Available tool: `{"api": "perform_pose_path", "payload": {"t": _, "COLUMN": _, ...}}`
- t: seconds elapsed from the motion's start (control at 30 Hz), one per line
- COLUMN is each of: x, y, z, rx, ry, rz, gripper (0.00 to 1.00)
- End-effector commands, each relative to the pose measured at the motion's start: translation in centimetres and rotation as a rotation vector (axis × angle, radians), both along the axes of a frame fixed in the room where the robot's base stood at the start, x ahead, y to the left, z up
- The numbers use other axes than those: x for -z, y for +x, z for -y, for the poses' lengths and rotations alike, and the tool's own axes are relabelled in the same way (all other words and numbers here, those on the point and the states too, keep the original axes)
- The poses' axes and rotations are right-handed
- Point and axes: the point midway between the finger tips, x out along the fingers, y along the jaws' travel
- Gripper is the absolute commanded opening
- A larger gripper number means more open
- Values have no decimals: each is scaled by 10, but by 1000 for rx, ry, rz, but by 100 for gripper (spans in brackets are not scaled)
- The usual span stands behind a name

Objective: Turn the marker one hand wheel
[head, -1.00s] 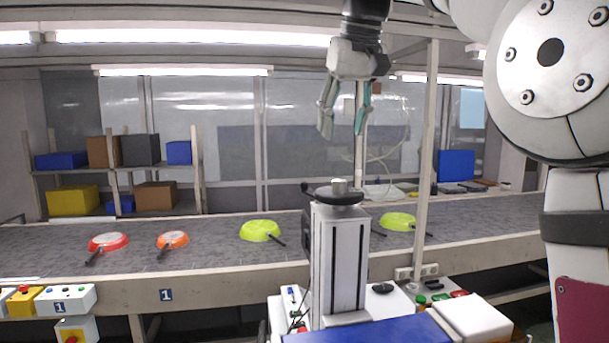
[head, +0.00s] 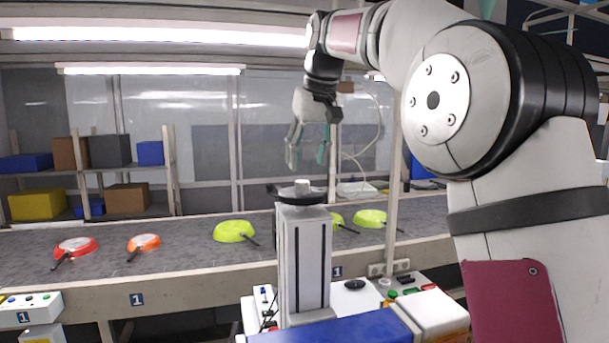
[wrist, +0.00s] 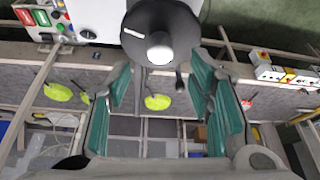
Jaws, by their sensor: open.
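The hand wheel (head: 283,197) is a black disc with a pale round hub and a small side handle. It lies flat on top of a white column (head: 303,262). In the wrist view the wheel (wrist: 143,14) is at the top centre, with a short white line on its left side. My gripper (head: 306,162) points down above the wheel in the head view, its fingers open and empty. A small gap shows between the fingertips and the hub. In the wrist view my teal-padded fingers (wrist: 160,68) spread wide, below the wheel in the picture.
A grey conveyor (head: 190,245) runs behind the column, carrying red, orange and yellow-green pans (head: 234,231). A white control box (head: 28,308) stands at the left. An upright post (head: 394,180) rises right of the column. Shelves with boxes (head: 128,197) stand at the back left.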

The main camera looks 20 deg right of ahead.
Motion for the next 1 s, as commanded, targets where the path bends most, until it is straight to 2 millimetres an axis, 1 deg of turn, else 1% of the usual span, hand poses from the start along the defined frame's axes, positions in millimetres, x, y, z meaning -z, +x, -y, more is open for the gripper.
{"api": "perform_pose_path", "payload": {"t": 0.03, "x": 9, "y": 2, "z": -1, "rx": 0, "ry": 0, "rz": -4, "gripper": 48}}
{"api": "perform_pose_path", "payload": {"t": 0.1, "x": 20, "y": 6, "z": -1, "rx": 0, "ry": 0, "rz": -4, "gripper": 48}}
{"api": "perform_pose_path", "payload": {"t": 0.3, "x": 43, "y": 17, "z": -3, "rx": 0, "ry": 0, "rz": -2, "gripper": 48}}
{"api": "perform_pose_path", "payload": {"t": 0.5, "x": 52, "y": 21, "z": -3, "rx": -1, "ry": 0, "rz": 1, "gripper": 48}}
{"api": "perform_pose_path", "payload": {"t": 0.73, "x": 53, "y": 22, "z": -3, "rx": -1, "ry": 0, "rz": 1, "gripper": 48}}
{"api": "perform_pose_path", "payload": {"t": 0.77, "x": 53, "y": 22, "z": -3, "rx": 0, "ry": 0, "rz": 1, "gripper": 43}}
{"api": "perform_pose_path", "payload": {"t": 0.8, "x": 53, "y": 22, "z": -3, "rx": 0, "ry": 0, "rz": 1, "gripper": 34}}
{"api": "perform_pose_path", "payload": {"t": 0.87, "x": 53, "y": 22, "z": -3, "rx": 0, "ry": 0, "rz": 1, "gripper": 20}}
{"api": "perform_pose_path", "payload": {"t": 0.9, "x": 53, "y": 22, "z": -3, "rx": 0, "ry": 0, "rz": 1, "gripper": 11}}
{"api": "perform_pose_path", "payload": {"t": 0.93, "x": 53, "y": 22, "z": -3, "rx": 0, "ry": 0, "rz": 1, "gripper": 5}}
{"api": "perform_pose_path", "payload": {"t": 0.97, "x": 53, "y": 22, "z": -3, "rx": 0, "ry": 0, "rz": 1, "gripper": 0}}
{"api": "perform_pose_path", "payload": {"t": 1.0, "x": 53, "y": 22, "z": -3, "rx": 0, "ry": 0, "rz": 1, "gripper": 0}}
